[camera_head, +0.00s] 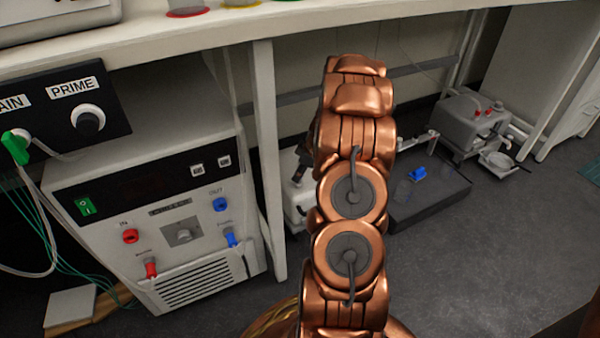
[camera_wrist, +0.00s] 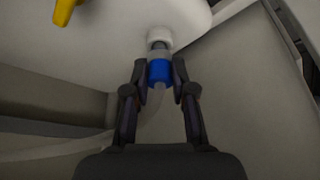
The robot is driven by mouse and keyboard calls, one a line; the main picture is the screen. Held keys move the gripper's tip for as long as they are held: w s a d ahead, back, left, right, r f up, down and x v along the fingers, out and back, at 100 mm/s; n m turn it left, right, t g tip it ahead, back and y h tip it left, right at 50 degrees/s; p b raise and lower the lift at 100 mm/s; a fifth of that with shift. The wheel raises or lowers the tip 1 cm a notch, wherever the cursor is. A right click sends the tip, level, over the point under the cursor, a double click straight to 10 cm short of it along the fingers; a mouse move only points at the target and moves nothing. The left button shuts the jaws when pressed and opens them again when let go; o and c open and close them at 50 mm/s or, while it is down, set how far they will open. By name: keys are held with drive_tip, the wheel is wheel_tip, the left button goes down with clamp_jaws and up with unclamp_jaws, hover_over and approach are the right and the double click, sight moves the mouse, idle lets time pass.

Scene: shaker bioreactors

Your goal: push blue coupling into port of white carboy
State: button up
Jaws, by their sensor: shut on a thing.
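In the wrist view, my gripper (camera_wrist: 160,78) is shut on the blue coupling (camera_wrist: 159,71), with one dark finger on each side of it. The coupling has a grey tip pointing at the round white port (camera_wrist: 159,35) of the white carboy (camera_wrist: 120,45). The tip meets or overlaps the port's opening; how deep it sits I cannot tell. A pale tube hangs below the coupling. In the head view, my copper arm hides the gripper and the coupling. A small part of a white vessel (camera_head: 297,190) shows left of the arm, under the bench.
A yellow part (camera_wrist: 66,10) sticks out from the carboy. A white chiller unit (camera_head: 165,200) stands left under the bench (camera_head: 190,45), beside a bench leg (camera_head: 268,160). A dark tray (camera_head: 425,200) with a blue item lies on the floor at right, before a grey pump (camera_head: 470,120).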

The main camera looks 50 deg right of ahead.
drive_tip(key=shift+f+b, duration=0.45)
drive_tip(key=shift+f, duration=0.1)
idle(0.9)
drive_tip(key=o, duration=1)
drive_tip(key=v, duration=1.2)
drive_tip(key=shift+w, duration=0.1)
